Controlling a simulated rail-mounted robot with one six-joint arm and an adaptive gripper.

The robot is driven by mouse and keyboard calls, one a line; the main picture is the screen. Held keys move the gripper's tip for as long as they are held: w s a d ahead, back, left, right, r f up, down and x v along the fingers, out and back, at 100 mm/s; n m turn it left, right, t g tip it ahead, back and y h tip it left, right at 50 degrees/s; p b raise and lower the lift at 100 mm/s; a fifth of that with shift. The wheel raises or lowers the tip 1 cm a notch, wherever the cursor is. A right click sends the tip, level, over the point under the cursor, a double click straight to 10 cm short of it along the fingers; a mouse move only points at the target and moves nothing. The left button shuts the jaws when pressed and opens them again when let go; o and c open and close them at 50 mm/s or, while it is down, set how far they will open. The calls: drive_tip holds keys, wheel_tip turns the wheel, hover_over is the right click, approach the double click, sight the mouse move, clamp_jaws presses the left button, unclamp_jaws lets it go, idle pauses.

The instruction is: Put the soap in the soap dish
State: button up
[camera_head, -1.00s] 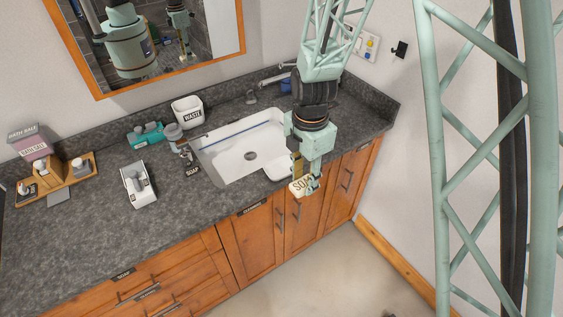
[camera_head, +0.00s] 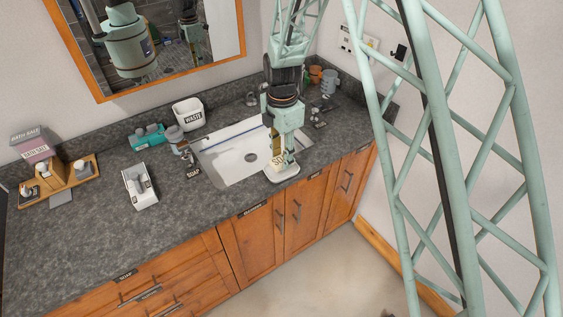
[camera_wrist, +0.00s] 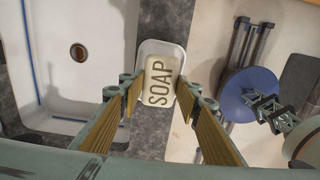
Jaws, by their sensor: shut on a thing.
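The cream soap bar (camera_head: 278,160), lettered SOAP, is between the fingers of my gripper (camera_head: 286,160). In the wrist view, my gripper (camera_wrist: 158,86) is shut on the soap (camera_wrist: 159,76), with one finger on each side. The white soap dish (camera_head: 284,176) sits at the counter's front edge beside the sink; in the wrist view its pale rim (camera_wrist: 163,45) shows around the soap's far end. The soap is over the dish. I cannot tell whether it touches the dish floor.
The white sink (camera_head: 222,165) lies left of the gripper. Several cups (camera_head: 328,82) stand at the back right. The counter's front edge is close to the dish.

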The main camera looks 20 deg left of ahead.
sight(281, 158)
drive_tip(key=shift+w+a, duration=0.15)
drive_tip(key=shift+f, duration=0.1)
drive_tip(key=shift+f, duration=1.65)
drive_tip(key=shift+f, duration=0.15)
drive_tip(key=o, duration=0.9)
